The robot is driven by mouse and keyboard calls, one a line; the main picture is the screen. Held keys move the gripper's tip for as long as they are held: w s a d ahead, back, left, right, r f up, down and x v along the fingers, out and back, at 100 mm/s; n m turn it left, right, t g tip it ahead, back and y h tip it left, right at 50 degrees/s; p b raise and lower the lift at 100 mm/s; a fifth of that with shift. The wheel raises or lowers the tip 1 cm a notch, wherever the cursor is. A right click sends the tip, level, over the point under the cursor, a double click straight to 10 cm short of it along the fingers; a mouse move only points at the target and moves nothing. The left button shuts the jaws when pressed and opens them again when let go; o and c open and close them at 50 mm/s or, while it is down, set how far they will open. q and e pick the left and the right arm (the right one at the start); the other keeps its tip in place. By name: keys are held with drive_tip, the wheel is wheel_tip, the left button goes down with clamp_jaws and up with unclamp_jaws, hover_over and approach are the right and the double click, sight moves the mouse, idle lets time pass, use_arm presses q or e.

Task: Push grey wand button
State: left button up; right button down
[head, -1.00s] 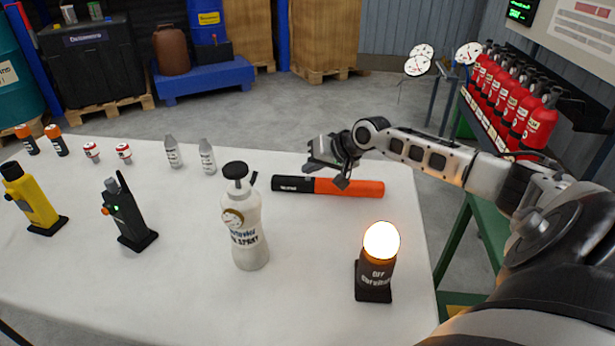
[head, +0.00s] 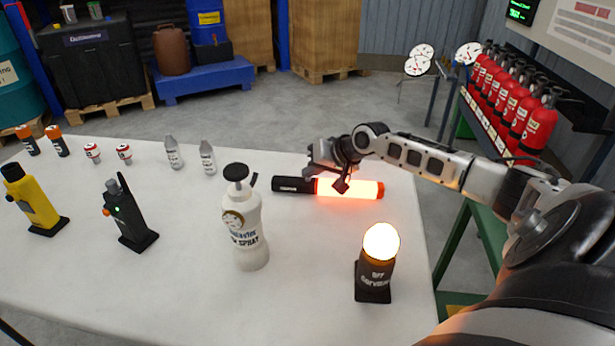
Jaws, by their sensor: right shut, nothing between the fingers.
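The wand (head: 358,188) lies on its side on the white table, with a black handle (head: 293,185) at the left and a tube at the right that glows bright red-orange. My right gripper (head: 340,184) is shut and empty. Its fingertips are at the wand near where the handle meets the tube; whether they touch it, I cannot tell. I cannot make out the grey button; the gripper covers part of the wand. My left gripper is not in view.
A white spray bottle (head: 246,222) stands left of the wand. A lit lamp (head: 381,243) on a dark base stands in front of it. A black radio (head: 128,215), a yellow device (head: 36,205) and several small bottles and cans stand further left.

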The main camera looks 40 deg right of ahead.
drive_tip(key=shift+r+p, duration=0.45)
drive_tip(key=shift+p, duration=0.1)
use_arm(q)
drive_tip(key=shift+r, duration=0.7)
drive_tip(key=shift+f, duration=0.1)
use_arm(e)
wheel_tip(320, 180, up, 4)
drive_tip(key=p, duration=0.3)
drive_tip(key=shift+f+p, duration=0.15)
drive_tip(key=shift+p, duration=0.2)
drive_tip(key=shift+r+p, duration=0.75)
drive_tip(key=shift+p, duration=0.05)
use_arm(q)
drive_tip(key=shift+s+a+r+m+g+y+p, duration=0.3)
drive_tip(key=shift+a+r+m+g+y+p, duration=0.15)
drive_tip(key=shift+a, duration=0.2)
use_arm(e)
drive_tip(key=shift+r, duration=0.35)
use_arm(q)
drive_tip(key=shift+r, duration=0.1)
